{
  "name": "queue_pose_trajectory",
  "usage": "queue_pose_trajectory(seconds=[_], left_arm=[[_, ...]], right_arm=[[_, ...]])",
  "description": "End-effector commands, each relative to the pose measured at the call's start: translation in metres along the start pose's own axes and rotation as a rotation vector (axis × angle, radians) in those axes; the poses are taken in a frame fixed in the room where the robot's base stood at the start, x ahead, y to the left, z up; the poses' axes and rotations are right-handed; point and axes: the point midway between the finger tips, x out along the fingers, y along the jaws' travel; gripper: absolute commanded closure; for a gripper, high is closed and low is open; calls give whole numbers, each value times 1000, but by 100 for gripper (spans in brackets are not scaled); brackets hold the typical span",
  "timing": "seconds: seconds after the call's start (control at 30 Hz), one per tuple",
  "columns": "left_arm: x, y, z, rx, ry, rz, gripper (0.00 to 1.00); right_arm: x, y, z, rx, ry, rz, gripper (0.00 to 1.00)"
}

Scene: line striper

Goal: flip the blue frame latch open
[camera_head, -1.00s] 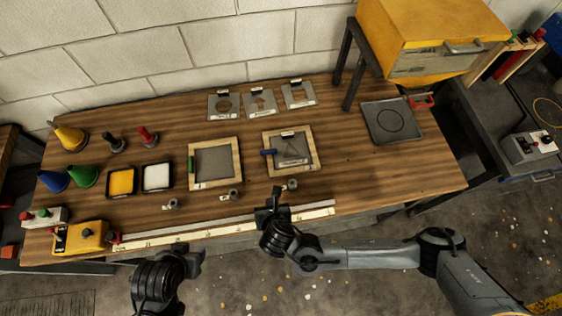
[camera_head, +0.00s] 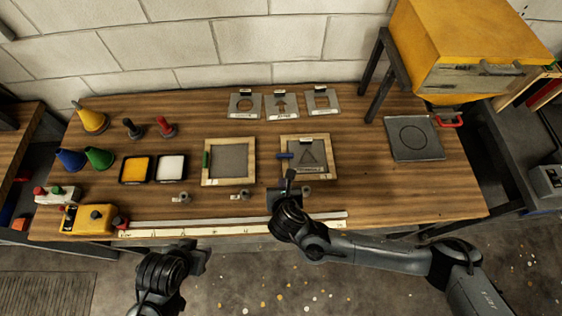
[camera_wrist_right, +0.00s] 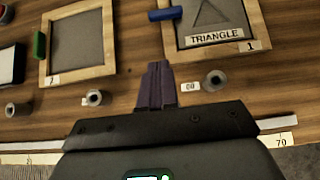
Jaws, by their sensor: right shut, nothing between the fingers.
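The blue latch (camera_head: 285,156) lies across the left side of the right wooden frame (camera_head: 327,158). That frame holds a stencil plate with a triangle (camera_head: 308,152), labelled TRIANGLE in the right wrist view. The latch shows there as a blue bar (camera_wrist_right: 165,14) near the top edge. My right gripper (camera_head: 290,174) is shut and empty, just in front of the frame near the latch. Its closed fingers (camera_wrist_right: 157,68) point towards the latch, with a visible gap between. My left gripper (camera_head: 195,258) is at the bottom, in front of the table; its jaws are unclear.
A second wooden frame (camera_head: 207,172) with a green latch (camera_head: 206,160) stands to the left. Small metal knobs (camera_wrist_right: 215,80) sit in front of the frames, near my right fingers. A long ruler (camera_head: 180,230) runs along the front edge. Stencil plates (camera_head: 282,113) lie behind.

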Motion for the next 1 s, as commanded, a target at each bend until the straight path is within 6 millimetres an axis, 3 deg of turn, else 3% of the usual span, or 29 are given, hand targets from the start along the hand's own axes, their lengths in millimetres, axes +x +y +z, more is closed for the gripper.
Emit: queue_pose_trajectory(seconds=[0.5, 0.7, 1.0], left_arm=[[6, 0, 2, 1, 0, -1, 57], [4, -2, 2, 7, -1, -6, 57], [4, -2, 2, 9, -1, -8, 57]], right_arm=[[89, 0, -2, 2, 4, -2, 100], [106, 0, 17, 1, 2, -2, 100], [116, 0, 26, -2, 2, 0, 100]])
